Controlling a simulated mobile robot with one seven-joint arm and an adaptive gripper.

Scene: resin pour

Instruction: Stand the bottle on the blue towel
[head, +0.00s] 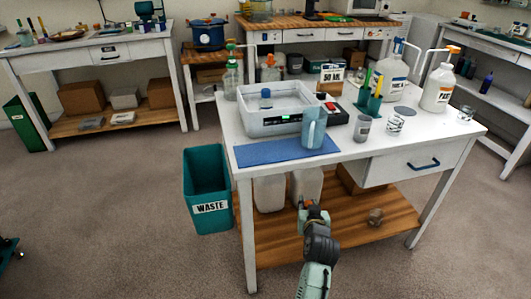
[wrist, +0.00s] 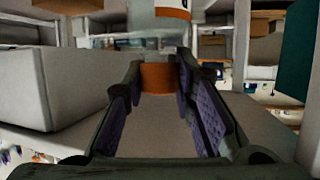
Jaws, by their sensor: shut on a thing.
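The blue towel (head: 270,152) lies flat along the front left edge of the white table. My gripper (head: 308,208) is in front of the table, lower than its top. An orange-capped bottle is in front of it; in the wrist view its orange cap (wrist: 157,78) is between my finger pads (wrist: 160,72). Its clear body with a white and orange label (wrist: 173,10) runs off the top of that picture. In the head view only a small orange patch shows at my fingertips; the rest of the bottle is hard to make out.
A blue-grey jug (head: 314,130) stands at the towel's right end. A white machine (head: 262,126) stands behind the towel. A teal waste bin (head: 206,190) stands left of the table. White canisters (head: 269,193) stand on the wooden lower shelf (head: 350,236).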

